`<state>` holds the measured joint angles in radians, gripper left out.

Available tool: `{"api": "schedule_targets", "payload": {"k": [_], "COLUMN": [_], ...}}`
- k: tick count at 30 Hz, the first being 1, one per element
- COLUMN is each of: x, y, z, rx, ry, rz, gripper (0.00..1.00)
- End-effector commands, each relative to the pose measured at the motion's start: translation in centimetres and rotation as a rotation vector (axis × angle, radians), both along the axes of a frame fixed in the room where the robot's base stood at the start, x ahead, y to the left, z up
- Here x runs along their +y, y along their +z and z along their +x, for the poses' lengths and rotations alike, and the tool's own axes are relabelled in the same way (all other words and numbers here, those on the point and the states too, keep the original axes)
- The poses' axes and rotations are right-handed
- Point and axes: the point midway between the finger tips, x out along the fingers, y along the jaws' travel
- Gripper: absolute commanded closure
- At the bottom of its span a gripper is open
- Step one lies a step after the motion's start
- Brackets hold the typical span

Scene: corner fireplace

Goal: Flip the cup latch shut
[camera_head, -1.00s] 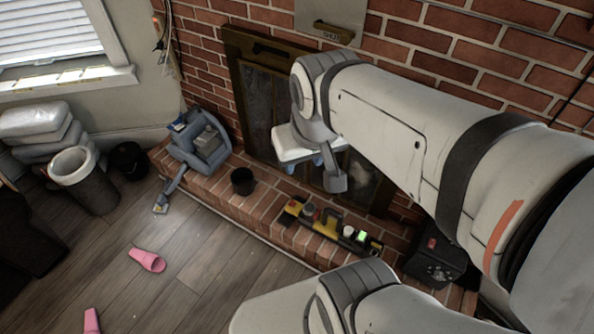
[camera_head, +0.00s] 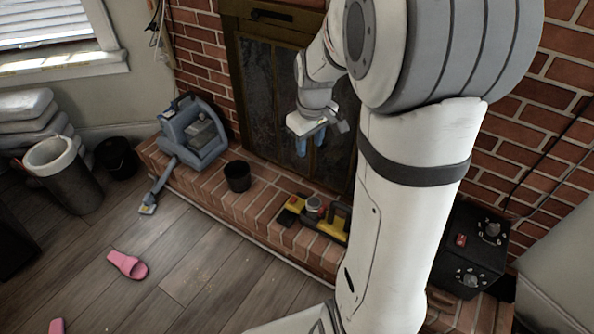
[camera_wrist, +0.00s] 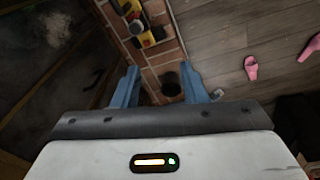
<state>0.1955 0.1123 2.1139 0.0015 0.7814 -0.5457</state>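No part in the current frames can be made out for certain as the cup latch. The fireplace (camera_head: 285,80) has dark glass doors in a brass-brown frame. A dark handle or latch piece (camera_head: 272,17) sits on its upper frame, at the top of the head view. My gripper (camera_head: 312,146) hangs in front of the doors, above the hearth, with blue fingers pointing down. In the wrist view, the fingers of my gripper (camera_wrist: 160,84) are spread apart with nothing between them. My arm covers the right part of the fireplace.
The brick hearth (camera_head: 205,197) carries a black cup-like bin (camera_head: 238,177), a yellow-black tool (camera_head: 328,222) and a blue-grey machine (camera_head: 196,132). A black box (camera_head: 470,250) stands at the right. Pink slippers (camera_head: 127,265) lie on the mostly clear wooden floor.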

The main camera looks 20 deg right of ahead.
Motion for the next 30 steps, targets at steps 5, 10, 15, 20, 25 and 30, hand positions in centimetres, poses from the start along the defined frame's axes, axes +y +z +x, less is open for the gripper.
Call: {"api": "schedule_targets", "payload": {"k": [5,10,15,20,25,30], "x": [-3.1,-5.9,-8.1,-9.1,-9.4,-9.4], "y": [-13.0,-23.5,-31.2,-34.7,-35.9,-37.9], "z": [3.9,6.6,8.1,8.7,8.8,8.8], "rx": [0.053,0.093,0.12,0.132,0.135,0.136], "ry": [0.084,0.165,0.228,0.26,0.269,0.268], "rz": [-0.004,-0.001,0.004,0.006,0.007,0.008], "gripper": [0.61,0.61,0.61,0.61,0.61,0.61]}}
